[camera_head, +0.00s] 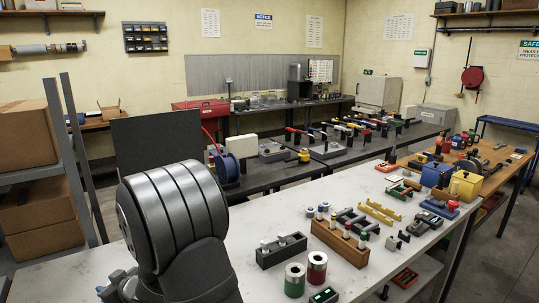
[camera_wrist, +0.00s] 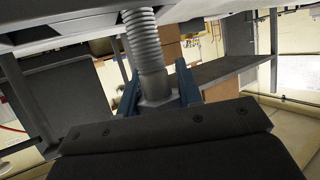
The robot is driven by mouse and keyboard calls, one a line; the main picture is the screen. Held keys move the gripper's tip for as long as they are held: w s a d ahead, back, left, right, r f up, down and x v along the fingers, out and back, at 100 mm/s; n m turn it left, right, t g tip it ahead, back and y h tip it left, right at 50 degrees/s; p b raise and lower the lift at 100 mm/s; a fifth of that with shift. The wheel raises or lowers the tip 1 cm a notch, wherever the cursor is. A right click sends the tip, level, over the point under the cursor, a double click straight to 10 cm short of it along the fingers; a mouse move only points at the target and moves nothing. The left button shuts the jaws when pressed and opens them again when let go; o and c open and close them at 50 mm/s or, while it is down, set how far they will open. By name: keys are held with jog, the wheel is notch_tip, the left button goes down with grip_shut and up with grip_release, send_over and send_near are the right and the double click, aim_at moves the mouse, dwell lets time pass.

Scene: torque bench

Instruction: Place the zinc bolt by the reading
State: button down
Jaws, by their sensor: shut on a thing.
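In the wrist view my gripper (camera_wrist: 158,92) is shut on a grey metal bolt (camera_wrist: 140,38). The bolt has a coarse-threaded shank and a hex head between my two blue fingers; the shank points toward the top of the picture. In the head view my dark arm fills the lower left and hides most of the gripper and the bolt. A small dark box with a green face (camera_head: 324,296) lies at the front of the light table. A similar one with a red face (camera_head: 405,277) shows lower, past the table's edge. No reading is legible.
On the light table (camera_head: 350,195) stand a black block with two pale-headed pieces (camera_head: 281,250), a wooden block with upright pieces (camera_head: 340,243), a green cylinder (camera_head: 294,281) and a red cylinder (camera_head: 317,268). Yellow and red parts lie farther back. A shelf with cartons (camera_head: 42,210) stands left.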

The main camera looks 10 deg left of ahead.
jog(key=shift+r, duration=2.65)
jog(key=w+d+r+m+t+h, duration=0.3)
jog(key=w+d+m+t, duration=0.1)
jog(key=w+d, duration=0.75)
jog(key=w+d+r+m+t+h, duration=0.2)
jog(key=w+d+r+m+t, duration=0.15)
jog(key=w+d, duration=0.8)
jog(key=d+r+m+t+h, duration=0.1)
jog(key=d+m+h, duration=0.2)
jog(key=d, duration=1.2)
jog(key=d+r+m+t+h, duration=0.1)
jog(key=d+m+h, duration=0.3)
jog(key=d, duration=1.2)
jog(key=shift+s+d+r+t+h, duration=0.15)
jog(key=shift+d+r+t+h, duration=0.1)
jog(key=shift+r+t+h, duration=0.2)
jog(key=shift+m, duration=0.25)
